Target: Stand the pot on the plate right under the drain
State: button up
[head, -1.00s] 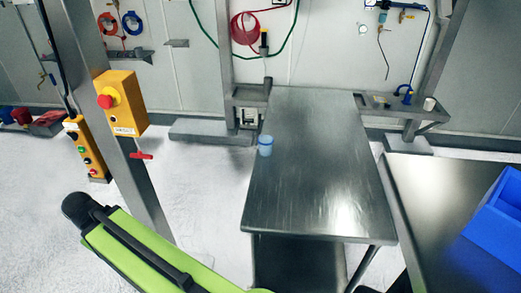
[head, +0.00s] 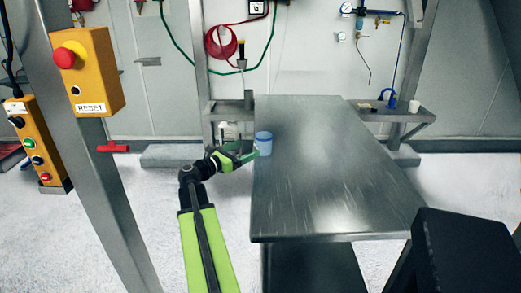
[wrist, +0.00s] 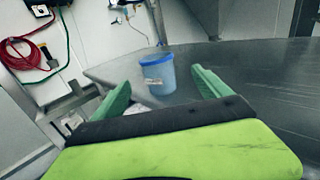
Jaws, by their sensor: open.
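The pot is a light blue cup-shaped container (head: 264,145) with a darker blue rim. It stands upright at the left edge of the steel table (head: 330,190). My gripper (head: 248,152) is at that edge, just left of the pot. In the wrist view the pot (wrist: 157,74) shows ahead, between and beyond the two green fingers (wrist: 160,92), which are apart with nothing held. The head view does not clearly show the gap between fingers and pot. I cannot make out a plate or a drain in these frames.
A post with a yellow reset box (head: 88,72) and a red handle (head: 112,147) stands at the left. A wall shelf with a blue item (head: 391,99) and a white cup (head: 414,106) is at the back right. The tabletop right of the pot is clear.

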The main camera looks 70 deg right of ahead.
send_near(269, 135)
jog(key=x, duration=0.4)
jog(key=shift+s+d+f, duration=0.25)
jog(key=shift+s+f, duration=0.05)
jog(key=shift+s, duration=0.05)
jog(key=x, duration=0.5)
jog(key=shift+w+d+f, duration=0.1)
jog(key=shift+d+f, duration=0.05)
jog(key=shift+f, duration=0.1)
jog(key=c, duration=1.6)
jog(key=shift+r+p, duration=0.3)
jog(key=shift+r, duration=0.25)
jog(key=s+r+p, duration=0.3)
jog(key=r+p, duration=0.2)
jog(key=s+a+r+p, duration=0.1)
jog(key=s+r+p, duration=0.3)
jog(key=r+p, duration=0.1)
jog(key=s+a+r+p, duration=0.1)
jog(key=s+r+p, duration=0.3)
jog(key=shift+s+a+r+p, duration=0.15)
jog(key=shift+s+r+p, duration=0.1)
jog(key=shift+r+p, duration=0.15)
